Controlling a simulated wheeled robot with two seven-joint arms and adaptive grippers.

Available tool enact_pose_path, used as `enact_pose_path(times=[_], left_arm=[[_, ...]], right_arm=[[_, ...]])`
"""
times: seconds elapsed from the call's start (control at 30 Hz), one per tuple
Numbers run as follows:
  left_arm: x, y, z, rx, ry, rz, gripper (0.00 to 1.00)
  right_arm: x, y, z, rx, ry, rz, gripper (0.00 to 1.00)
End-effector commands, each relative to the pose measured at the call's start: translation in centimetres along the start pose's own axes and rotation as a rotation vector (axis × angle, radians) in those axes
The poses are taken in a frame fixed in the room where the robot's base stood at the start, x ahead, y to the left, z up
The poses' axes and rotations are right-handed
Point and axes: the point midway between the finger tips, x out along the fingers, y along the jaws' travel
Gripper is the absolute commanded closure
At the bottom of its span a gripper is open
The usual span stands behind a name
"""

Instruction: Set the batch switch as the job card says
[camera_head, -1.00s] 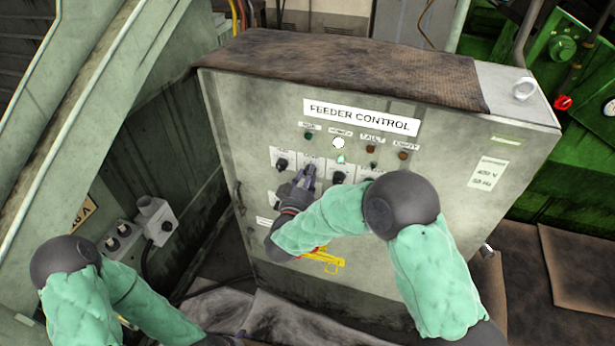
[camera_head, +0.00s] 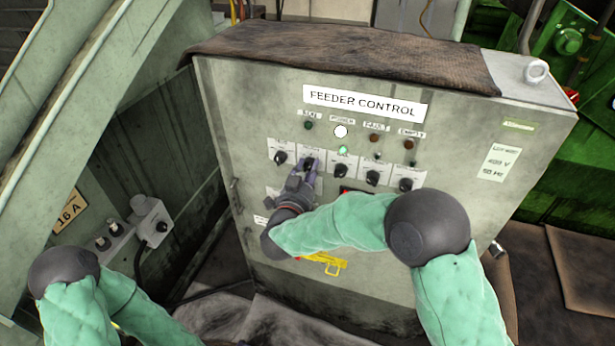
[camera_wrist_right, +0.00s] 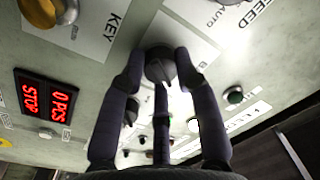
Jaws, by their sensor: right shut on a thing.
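The grey FEEDER CONTROL cabinet (camera_head: 232,95) carries a row of several dark rotary knobs. My right gripper (camera_head: 308,170) is at the second knob from the left in that row. In the right wrist view my right gripper (camera_wrist_right: 160,68) has its fingers closed around a dark round knob (camera_wrist_right: 160,62). The fingers hide part of the knob and its plate, so I cannot read its label or setting. My left arm (camera_head: 105,295) is at the lower left; its gripper is not visible. I cannot make out a job card.
A white lamp (camera_head: 341,131) and a green lamp (camera_head: 343,149) are bright on the panel. A red display (camera_wrist_right: 45,100) reads "0 PCS STOP". A brass-coloured part (camera_wrist_right: 42,10) sits by a KEY label. A socket box (camera_head: 150,222) stands left of the cabinet.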

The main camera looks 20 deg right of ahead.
Motion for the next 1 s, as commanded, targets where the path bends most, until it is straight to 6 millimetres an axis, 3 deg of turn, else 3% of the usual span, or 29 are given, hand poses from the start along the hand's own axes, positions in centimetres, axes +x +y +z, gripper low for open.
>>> enact_pose_path(times=[0.3,0.93,0.97,1.0], left_arm=[[1.9,-0.7,-0.1,0.0,0.0,0.0,0.0],[2.2,-0.8,-0.1,0.0,0.0,0.0,0.0],[2.2,-0.8,-0.1,0.0,0.0,0.0,0.0],[2.2,-0.8,-0.1,0.0,0.0,0.0,0.0]], right_arm=[[0.0,0.0,0.1,0.158,0.012,0.0,1.0],[0.0,-0.1,-0.1,0.205,0.015,0.002,1.0],[0.0,-0.1,-0.1,0.205,0.015,0.002,0.6],[0.0,-0.1,-0.1,0.205,0.015,0.002,0.48]])
